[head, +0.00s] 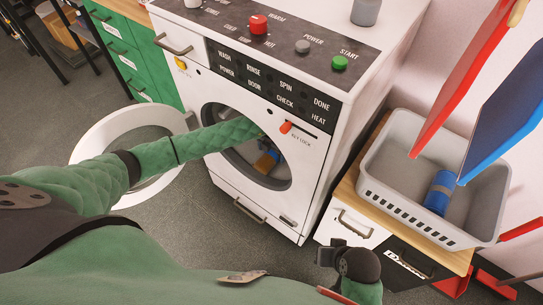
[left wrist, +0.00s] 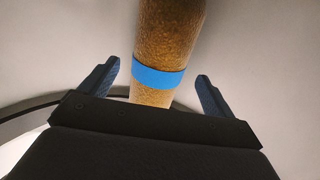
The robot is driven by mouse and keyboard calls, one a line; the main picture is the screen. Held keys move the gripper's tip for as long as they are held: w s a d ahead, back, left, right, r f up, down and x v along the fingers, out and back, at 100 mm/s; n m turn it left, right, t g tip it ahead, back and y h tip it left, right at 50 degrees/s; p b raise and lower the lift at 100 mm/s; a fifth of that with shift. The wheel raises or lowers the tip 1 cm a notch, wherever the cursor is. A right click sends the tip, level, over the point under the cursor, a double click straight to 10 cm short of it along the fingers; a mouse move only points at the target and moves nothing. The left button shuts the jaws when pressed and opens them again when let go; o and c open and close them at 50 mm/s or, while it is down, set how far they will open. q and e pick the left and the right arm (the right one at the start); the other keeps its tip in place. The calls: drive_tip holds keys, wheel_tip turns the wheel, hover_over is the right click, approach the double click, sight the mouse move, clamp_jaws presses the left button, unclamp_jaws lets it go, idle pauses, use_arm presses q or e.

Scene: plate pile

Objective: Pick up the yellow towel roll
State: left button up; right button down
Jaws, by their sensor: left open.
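The yellow towel roll (head: 267,161), brownish-yellow with a blue band, lies inside the washing machine drum, partly in shadow. In the left wrist view the roll (left wrist: 168,35) runs from the top edge down to between my fingers. My left arm reaches through the round door opening, and its gripper is mostly hidden in the drum in the head view. In the left wrist view my left gripper (left wrist: 157,75) is open, with one finger on each side of the roll and gaps on both sides. My right gripper (head: 330,258) shows only in part near the bottom; its jaws are unclear.
The washing machine (head: 320,195) has its round door (head: 84,150) swung open to the left. A grey basket (head: 400,205) on a wood-topped cabinet at right holds a blue roll (head: 440,190). Red and blue panels hang above the basket. Green drawers (head: 125,55) stand at left.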

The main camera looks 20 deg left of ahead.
use_arm(q)
drive_tip(key=shift+f, duration=1.05)
drive_tip(key=c, duration=1.2)
drive_tip(key=shift+o, duration=0.2)
drive_tip(key=shift+a, duration=0.1)
